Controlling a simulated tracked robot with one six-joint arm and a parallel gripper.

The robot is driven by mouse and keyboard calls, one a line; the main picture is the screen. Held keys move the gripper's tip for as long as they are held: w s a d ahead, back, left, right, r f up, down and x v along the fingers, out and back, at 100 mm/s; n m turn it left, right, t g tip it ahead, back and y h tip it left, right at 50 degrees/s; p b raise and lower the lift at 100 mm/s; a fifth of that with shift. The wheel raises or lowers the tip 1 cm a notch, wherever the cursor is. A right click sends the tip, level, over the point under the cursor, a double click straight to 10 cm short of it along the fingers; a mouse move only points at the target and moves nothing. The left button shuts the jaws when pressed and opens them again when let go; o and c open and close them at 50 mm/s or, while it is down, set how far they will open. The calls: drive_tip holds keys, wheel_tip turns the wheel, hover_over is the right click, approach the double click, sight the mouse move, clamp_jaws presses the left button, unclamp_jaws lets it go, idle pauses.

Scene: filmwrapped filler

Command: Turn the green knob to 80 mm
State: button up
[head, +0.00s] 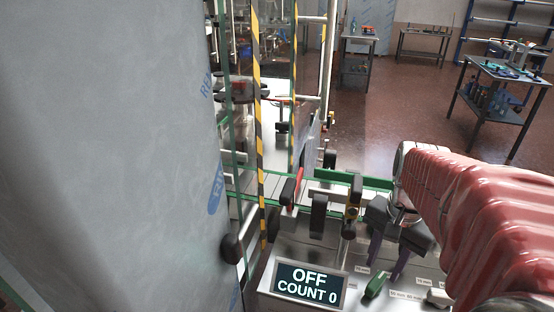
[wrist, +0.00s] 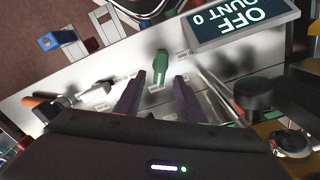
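The green knob (head: 375,286) sits on the grey control panel, with small mm labels around it too small to read surely. In the wrist view the green knob (wrist: 161,66) appears upright in the picture, between and slightly beyond the tips of my gripper (wrist: 160,78). The two purple fingers are apart, with a gap on each side of the knob and no visible contact. In the head view my gripper (head: 386,262) hangs over the panel, just above and behind the knob. The display (head: 307,284) reads OFF and COUNT 0.
A pale knob (head: 437,297) sits to the right on the panel. A conveyor with green rails (head: 345,178) and black clamp handles (head: 318,215) lie behind. A large film-wrapped panel (head: 100,150) fills the left. In the wrist view a black round knob (wrist: 254,94) is at right.

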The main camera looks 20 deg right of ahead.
sight(379, 278)
drive_tip(key=shift+f, duration=2.55)
drive_tip(key=shift+c, duration=0.2)
clamp_jaws()
